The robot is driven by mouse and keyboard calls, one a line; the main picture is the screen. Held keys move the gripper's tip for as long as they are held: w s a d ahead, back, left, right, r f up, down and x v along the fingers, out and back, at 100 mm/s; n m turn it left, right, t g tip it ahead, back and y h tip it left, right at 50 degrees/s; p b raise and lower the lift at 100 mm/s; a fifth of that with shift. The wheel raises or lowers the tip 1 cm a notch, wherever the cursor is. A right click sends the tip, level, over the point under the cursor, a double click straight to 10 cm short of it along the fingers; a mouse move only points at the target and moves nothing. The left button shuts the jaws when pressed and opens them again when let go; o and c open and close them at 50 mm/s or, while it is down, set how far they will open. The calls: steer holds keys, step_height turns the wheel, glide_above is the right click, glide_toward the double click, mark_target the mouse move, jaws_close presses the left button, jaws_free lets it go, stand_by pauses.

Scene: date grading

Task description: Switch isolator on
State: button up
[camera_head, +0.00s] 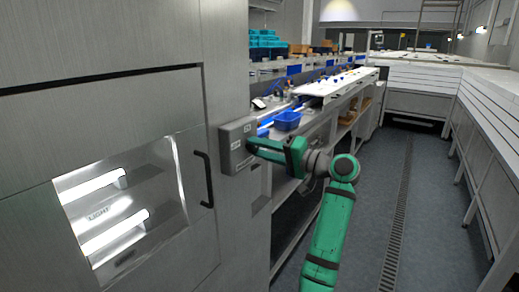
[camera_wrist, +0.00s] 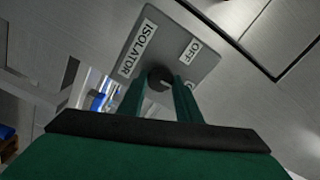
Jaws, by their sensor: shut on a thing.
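The isolator (camera_head: 236,134) is a grey box mounted on the corner of the steel cabinet in the head view. In the wrist view the isolator box (camera_wrist: 186,50) appears tilted, with a white "ISOLATOR" label, an "OFF" label and another label partly hidden by a finger. A dark round knob (camera_wrist: 159,78) sits on its face. My gripper (camera_wrist: 160,92) has its two green fingers on either side of the knob, shut on it. In the head view my gripper (camera_head: 256,148) reaches the box's front from the right. The knob's pointer direction is hard to tell.
A steel cabinet (camera_head: 110,40) with a lit window and black handle (camera_head: 205,180) stands left of the isolator. Behind the arm are shelves with a blue bin (camera_head: 287,120) and a white table (camera_head: 335,84). The aisle floor (camera_head: 385,190) at right is clear.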

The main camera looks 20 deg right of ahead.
steer(key=shift+f+m, duration=0.15)
steer(key=shift+m, duration=0.55)
steer(key=o, duration=1)
steer(key=shift+o, duration=0.2)
steer(key=v, duration=1.1)
steer(key=shift+w, duration=0.15)
